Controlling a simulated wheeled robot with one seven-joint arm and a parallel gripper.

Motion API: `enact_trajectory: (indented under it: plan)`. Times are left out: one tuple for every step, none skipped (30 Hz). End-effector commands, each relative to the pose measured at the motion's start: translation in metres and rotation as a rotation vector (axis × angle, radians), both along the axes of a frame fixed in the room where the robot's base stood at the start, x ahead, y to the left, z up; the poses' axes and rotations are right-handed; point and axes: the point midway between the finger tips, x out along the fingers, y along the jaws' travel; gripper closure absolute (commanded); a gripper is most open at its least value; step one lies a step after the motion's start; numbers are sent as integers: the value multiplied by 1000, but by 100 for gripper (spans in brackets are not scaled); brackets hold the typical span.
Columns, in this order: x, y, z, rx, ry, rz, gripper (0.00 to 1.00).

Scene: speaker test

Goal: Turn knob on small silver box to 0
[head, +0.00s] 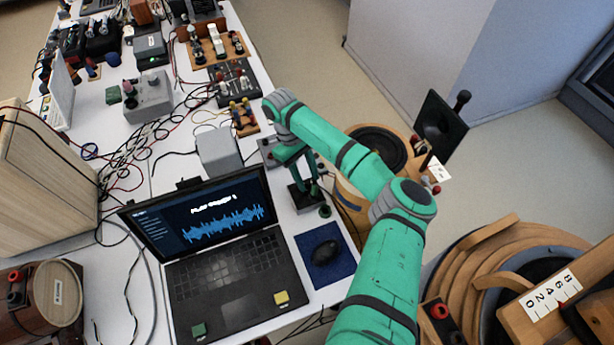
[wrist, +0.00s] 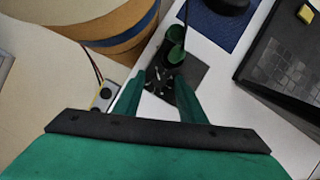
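My gripper (wrist: 160,80) is open, its two green fingers apart above a dark square plate (wrist: 190,75) bearing small pale marks or parts. Round green pieces (wrist: 175,45) stand at the plate's far end. In the head view, my gripper (head: 303,182) is over the same dark plate at the table's right edge, partly hidden by my arm. A grey box with a knob on top (head: 148,97) stands farther back at left. A plain grey box (head: 219,152) is behind the laptop. I cannot tell which is the small silver box; no knob setting is readable.
An open laptop (head: 225,270) and a mouse (head: 325,252) on a blue mat (head: 340,268) are in front. A small grey block with red wires (wrist: 105,95) lies left of my fingers. Loose cables and several devices crowd the table's back. Wooden speakers stand right.

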Motion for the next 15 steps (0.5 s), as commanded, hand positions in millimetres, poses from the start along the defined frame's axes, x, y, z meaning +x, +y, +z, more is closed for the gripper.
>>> enact_trajectory:
  plan:
    - [0, 0, 0, 0, 0, 0, 63]
    - [0, 0, 1, 0, 0, -1, 63]
    - [1, 0, 2, -1, -1, -1, 63]
    - [2, 1, 4, -1, -1, -1, 63]
    - [3, 1, 7, -1, -2, 0, 63]
    - [4, 2, 11, -1, -3, 0, 63]
    - [5, 3, 14, -1, -3, 0, 63]
    - [6, 5, 19, -1, -3, 0, 63]
    - [8, 7, 25, -1, -3, 1, 63]
    - [10, 8, 30, -2, -4, 2, 63]
    - [11, 10, 35, -3, -3, 2, 63]
    - [14, 12, 43, -4, -4, 1, 63]
    - [15, 13, 48, -3, -4, 1, 63]
    - [16, 15, 53, -3, -4, 1, 63]
    - [18, 17, 60, -3, -3, 2, 63]
